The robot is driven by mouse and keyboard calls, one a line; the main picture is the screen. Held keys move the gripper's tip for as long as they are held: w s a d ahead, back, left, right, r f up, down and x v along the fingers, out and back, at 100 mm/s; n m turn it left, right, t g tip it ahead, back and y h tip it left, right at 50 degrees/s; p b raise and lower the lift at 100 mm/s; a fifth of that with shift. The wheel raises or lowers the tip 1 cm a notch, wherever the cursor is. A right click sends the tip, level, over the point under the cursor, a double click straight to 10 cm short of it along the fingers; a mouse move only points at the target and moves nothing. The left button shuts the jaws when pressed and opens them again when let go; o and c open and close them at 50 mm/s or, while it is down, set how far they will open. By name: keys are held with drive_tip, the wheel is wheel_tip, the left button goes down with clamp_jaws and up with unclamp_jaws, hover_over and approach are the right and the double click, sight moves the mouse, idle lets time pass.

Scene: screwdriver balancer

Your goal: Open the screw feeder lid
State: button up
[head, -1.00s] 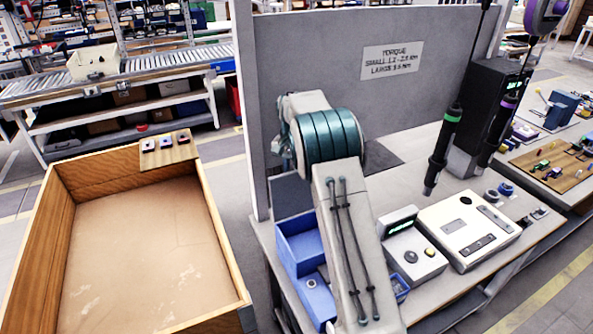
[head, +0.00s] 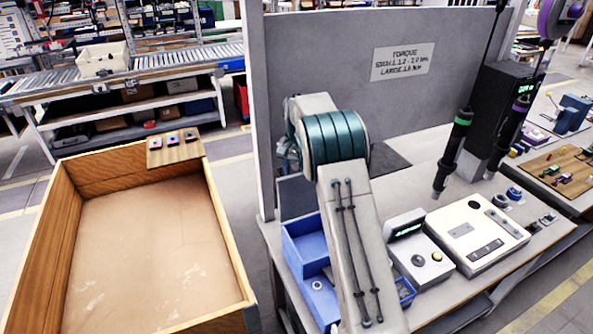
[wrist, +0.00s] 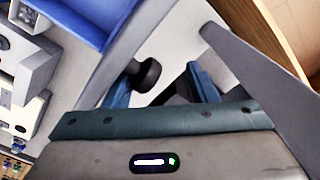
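A small pale unit with a lit green display and a round knob (head: 418,258) stands on the bench right of my arm; I take it for the screw feeder, but its lid is not clear. My gripper (wrist: 162,78) shows in the wrist view with two blue fingers apart. A black round knob (wrist: 146,73) shows between the fingers, nearer the left one; I cannot tell whether they touch it or what it belongs to. Nothing is visibly held. In the head view my arm hides part of the bench, and the gripper is out of sight.
Blue bins (head: 308,245) sit left of my arm. A flat cream box (head: 477,234) stands to the right, with a hanging screwdriver (head: 452,155) behind it. A grey panel (head: 300,60) backs the bench. A wooden crate (head: 225,235) stands to the left.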

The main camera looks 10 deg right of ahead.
wheel_tip(320, 180, up, 14)
drive_tip(key=b, duration=0.1)
drive_tip(key=shift+b, duration=0.35)
drive_tip(key=shift+f, duration=0.1)
